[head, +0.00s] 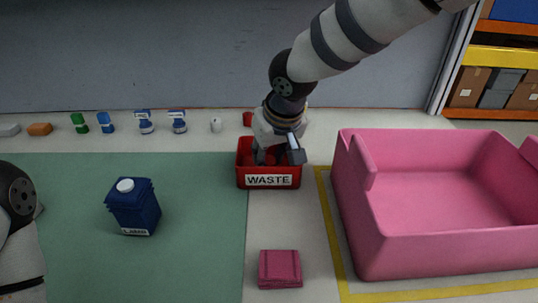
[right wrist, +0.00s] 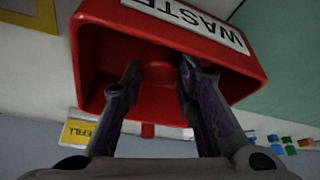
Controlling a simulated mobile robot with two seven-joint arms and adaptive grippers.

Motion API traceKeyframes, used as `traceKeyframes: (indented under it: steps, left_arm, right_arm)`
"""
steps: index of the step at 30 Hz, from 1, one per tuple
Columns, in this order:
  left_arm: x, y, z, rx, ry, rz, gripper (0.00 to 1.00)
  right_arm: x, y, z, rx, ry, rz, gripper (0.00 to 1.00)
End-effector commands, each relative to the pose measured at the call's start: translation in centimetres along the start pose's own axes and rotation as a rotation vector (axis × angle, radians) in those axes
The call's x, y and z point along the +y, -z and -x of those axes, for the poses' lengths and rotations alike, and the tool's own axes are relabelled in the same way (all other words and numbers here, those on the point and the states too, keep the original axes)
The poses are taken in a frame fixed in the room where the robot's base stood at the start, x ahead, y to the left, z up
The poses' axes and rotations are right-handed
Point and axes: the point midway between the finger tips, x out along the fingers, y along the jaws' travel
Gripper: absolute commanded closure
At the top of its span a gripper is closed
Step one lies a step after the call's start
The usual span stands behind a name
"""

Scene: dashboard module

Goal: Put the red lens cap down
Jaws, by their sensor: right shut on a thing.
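The red lens cap (right wrist: 158,73) appears as a round red shape between my right fingertips in the right wrist view; it is hard to separate from the red behind it. My right gripper (right wrist: 160,66) is shut on it, with the fingertips inside the mouth of the red WASTE bin. In the head view, my right gripper (head: 270,156) reaches down into the red WASTE bin (head: 268,181), and the cap is hidden there. I cannot tell whether the cap touches the bin's floor. At the left edge only part of my left arm shows; its gripper is out of view.
A dark blue jug (head: 134,208) stands on the green mat (head: 200,250). A folded dark pink cloth (head: 280,270) lies in front of the bin. A large pink crate (head: 440,245) stands right. Several small items, including a red one (head: 247,119), line the back.

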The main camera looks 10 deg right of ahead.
Motion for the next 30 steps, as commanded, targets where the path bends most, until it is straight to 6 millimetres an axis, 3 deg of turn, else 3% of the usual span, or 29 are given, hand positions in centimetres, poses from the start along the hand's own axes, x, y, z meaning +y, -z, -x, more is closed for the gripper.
traceKeyframes:
  steps: [16, 17, 19, 30]
  left_arm:
    - [0.0, 0.1, 0.2, 0.006, 0.000, 0.000, 0.32]
    - [0.0, 0.1, 0.2, 0.006, 0.000, 0.000, 0.32]
    - [0.0, 0.1, 0.1, 0.005, 0.000, 0.000, 0.32]
    - [0.0, 0.0, 0.1, 0.002, 0.000, 0.000, 0.32]
  right_arm:
    - [0.0, -0.5, -1.0, 0.001, 0.000, 0.000, 0.98]
    - [0.0, -0.5, -1.0, 0.000, 0.000, 0.000, 0.70]
    - [0.0, -0.5, -1.1, -0.001, 0.000, 0.000, 0.54]
    - [-0.1, -0.4, -0.7, -0.003, 0.002, 0.000, 0.52]
